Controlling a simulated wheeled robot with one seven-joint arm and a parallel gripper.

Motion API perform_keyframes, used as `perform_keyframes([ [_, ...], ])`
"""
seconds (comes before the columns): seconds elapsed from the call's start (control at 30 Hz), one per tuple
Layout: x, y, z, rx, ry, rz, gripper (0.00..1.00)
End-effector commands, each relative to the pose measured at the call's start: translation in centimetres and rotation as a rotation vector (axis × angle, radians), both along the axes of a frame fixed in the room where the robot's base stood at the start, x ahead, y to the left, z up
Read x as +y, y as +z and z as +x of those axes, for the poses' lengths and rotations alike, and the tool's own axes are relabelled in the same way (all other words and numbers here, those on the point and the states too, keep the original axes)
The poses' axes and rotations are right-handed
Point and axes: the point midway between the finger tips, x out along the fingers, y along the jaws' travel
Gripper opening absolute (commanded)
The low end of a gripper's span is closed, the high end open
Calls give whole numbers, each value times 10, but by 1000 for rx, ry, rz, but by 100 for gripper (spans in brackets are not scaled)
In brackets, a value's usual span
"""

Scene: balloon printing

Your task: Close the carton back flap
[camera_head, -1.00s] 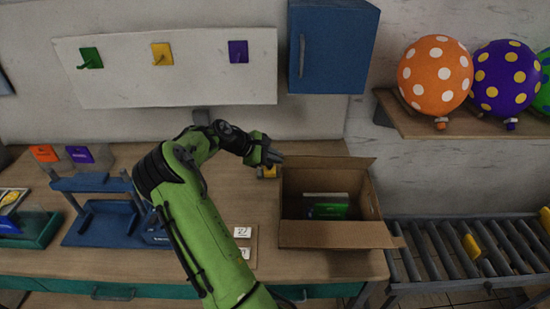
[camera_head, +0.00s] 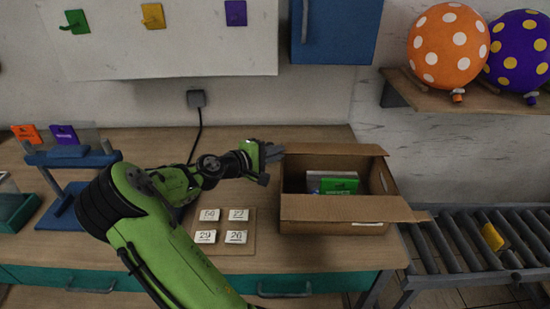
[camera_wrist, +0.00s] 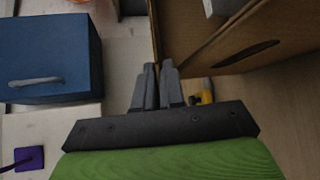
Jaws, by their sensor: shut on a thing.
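The open cardboard carton (camera_head: 330,226) stands at the table's right end, with a green item (camera_head: 339,186) and a pale one inside. Its back flap (camera_head: 335,149) stands up along the rear edge, and the front flap (camera_head: 345,208) spreads outward. My gripper (camera_head: 272,154) is at the carton's back left corner, reaching in from the left. In the wrist view, my gripper's fingers (camera_wrist: 158,70) are nearly together at the end of the back flap (camera_wrist: 154,30). They are shut on its edge; the exact contact is small and dark. The carton's left side with its hand slot (camera_wrist: 248,56) is to the right.
A small yellow thing (camera_wrist: 208,92) is just beyond my fingers in the wrist view. Numbered tiles (camera_head: 222,226) lie left of the carton. A blue wall cabinet (camera_head: 335,35) hangs above. A roller conveyor (camera_head: 470,245) is at right. Balloons sit on a shelf (camera_head: 480,103).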

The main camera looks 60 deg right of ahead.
Motion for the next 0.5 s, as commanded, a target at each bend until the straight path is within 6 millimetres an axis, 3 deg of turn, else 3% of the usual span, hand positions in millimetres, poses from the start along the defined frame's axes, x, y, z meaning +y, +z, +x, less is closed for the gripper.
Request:
perform_keyframes([
  [0.5,2,-6,-1,-33,-1,-75,0],
])
